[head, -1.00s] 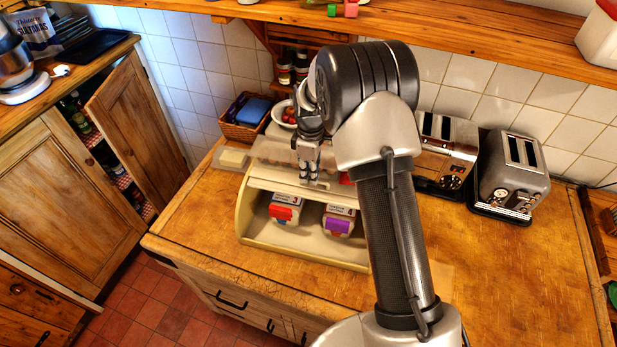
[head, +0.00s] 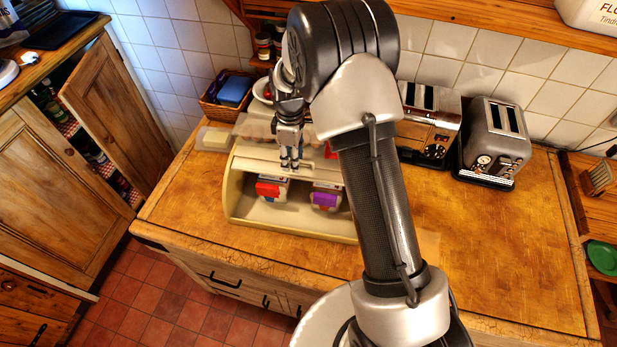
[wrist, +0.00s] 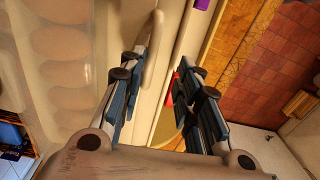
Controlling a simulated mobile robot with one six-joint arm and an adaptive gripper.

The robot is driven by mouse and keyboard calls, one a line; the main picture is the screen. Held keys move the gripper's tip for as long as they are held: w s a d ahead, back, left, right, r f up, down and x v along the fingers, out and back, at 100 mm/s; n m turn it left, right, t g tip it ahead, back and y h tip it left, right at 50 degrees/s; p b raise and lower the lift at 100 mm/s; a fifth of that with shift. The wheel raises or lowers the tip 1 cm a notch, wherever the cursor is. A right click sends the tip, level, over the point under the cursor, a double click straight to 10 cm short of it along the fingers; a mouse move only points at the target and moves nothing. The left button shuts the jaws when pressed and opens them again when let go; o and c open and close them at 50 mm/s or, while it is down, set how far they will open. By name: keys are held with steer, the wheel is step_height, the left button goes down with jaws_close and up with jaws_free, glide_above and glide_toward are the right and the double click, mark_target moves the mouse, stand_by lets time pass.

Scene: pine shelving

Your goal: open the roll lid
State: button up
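The roll-lid box (head: 290,222) is a cream bread bin on the wooden worktop. Its front is open, and its pale lid edge (head: 262,164) sits high near the top. Inside stand a red-labelled package (head: 269,189) and a purple-labelled package (head: 326,198). My gripper (head: 290,160) is at the lid's front edge, pointing down. In the wrist view my gripper (wrist: 165,62) has its fingers apart, with a pale handle-like bar (wrist: 155,50) beside the left finger. I cannot tell whether they touch. My arm hides the box's right end.
Eggs in a clear tray (head: 254,127) lie on or behind the box top. A shelf (head: 480,25) runs above. The worktop front right (head: 490,240) is clear.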

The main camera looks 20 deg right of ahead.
steer(key=shift+s+a, duration=0.25)
steer(key=shift+s, duration=0.25)
steer(key=shift+s+a, duration=0.25)
steer(key=shift+s, duration=0.2)
step_height(320, 180, up, 17)
steer(key=s+m+t+b, duration=0.3)
steer(key=s+m+b, duration=0.5)
steer(key=s, duration=1.2)
steer(key=b, duration=0.3)
steer(key=shift+s+a+t, duration=0.25)
steer(key=shift+a+t, duration=0.05)
steer(key=shift+a, duration=0.1)
steer(key=shift+r, duration=0.15)
